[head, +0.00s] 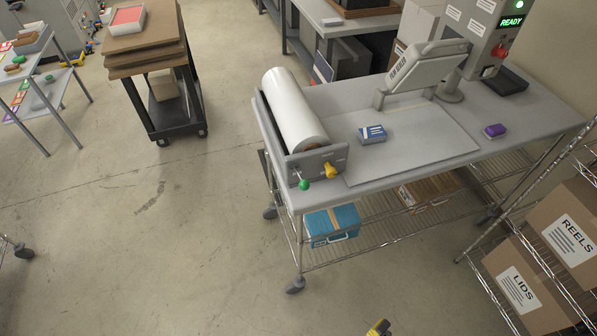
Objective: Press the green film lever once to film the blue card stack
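The green film lever (304,184) is a small green ball knob on the front panel of the grey film roll holder, at the left end of the grey workbench. The blue card stack (373,134) lies on the bench top to the right of the roll, with a white label on top. A large white film roll (295,110) lies in the holder.
A yellow knob (331,170) sits close right of the green lever. A raised grey press head (425,72) stands behind the cards. A purple stack (495,131) lies farther right. A small yellow and dark thing (378,327) shows at the bottom edge.

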